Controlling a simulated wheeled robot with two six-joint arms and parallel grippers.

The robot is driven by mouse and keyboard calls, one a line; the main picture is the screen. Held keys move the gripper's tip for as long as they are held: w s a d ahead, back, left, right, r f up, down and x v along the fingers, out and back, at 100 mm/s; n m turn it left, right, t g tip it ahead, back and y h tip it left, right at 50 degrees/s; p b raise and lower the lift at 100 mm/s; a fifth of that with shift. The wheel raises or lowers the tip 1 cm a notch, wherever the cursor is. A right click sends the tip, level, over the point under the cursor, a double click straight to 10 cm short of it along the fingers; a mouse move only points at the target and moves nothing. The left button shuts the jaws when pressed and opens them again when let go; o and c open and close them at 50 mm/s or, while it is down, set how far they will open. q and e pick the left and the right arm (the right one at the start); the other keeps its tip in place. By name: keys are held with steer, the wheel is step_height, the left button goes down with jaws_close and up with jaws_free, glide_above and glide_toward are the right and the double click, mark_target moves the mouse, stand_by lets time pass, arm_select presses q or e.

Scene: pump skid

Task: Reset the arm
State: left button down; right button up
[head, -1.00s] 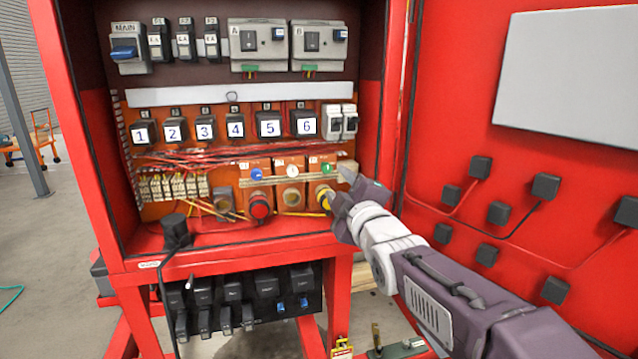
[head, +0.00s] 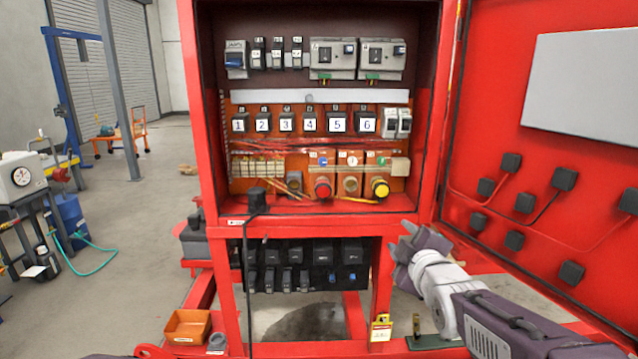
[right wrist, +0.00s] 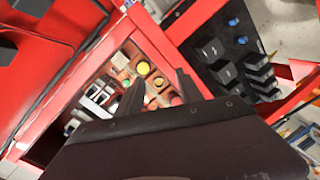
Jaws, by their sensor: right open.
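My right gripper (head: 418,248) is open and empty in the head view. It hangs in front of the red cabinet's (head: 322,222) lower right edge, below and to the right of the yellow button (head: 380,188), and apart from it. In the right wrist view, the two dark fingers (right wrist: 158,92) stand apart with the cabinet's coloured buttons beyond them. My right forearm (head: 500,325) comes in from the lower right. My left gripper does not show.
The open red door (head: 500,120) stands at the right, close to my right arm. Black plugs (head: 305,265) hang under the cabinet. An orange bin (head: 187,326) sits at the lower left.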

steer(key=s+f+m+g, duration=0.2)
steer(key=s+f+g, duration=0.2)
steer(key=f, duration=0.6)
steer(key=s+f+m+g, duration=0.25)
steer(key=s+f, duration=0.25)
steer(key=f, duration=0.6)
steer(key=s+f+m+g, duration=0.3)
steer(key=s+f+g, duration=0.15)
steer(key=s, duration=0.35)
steer(key=s+f+m+g, duration=0.35)
steer(key=s+f, duration=0.25)
steer(key=s, duration=0.2)
arm_select(q)
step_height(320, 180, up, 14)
steer(key=p, duration=1.3)
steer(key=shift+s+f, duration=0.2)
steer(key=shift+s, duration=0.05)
arm_select(e)
step_height(320, 180, up, 13)
steer(key=s+m, duration=0.1)
steer(key=m, duration=0.1)
steer(key=shift+d+r, duration=0.15)
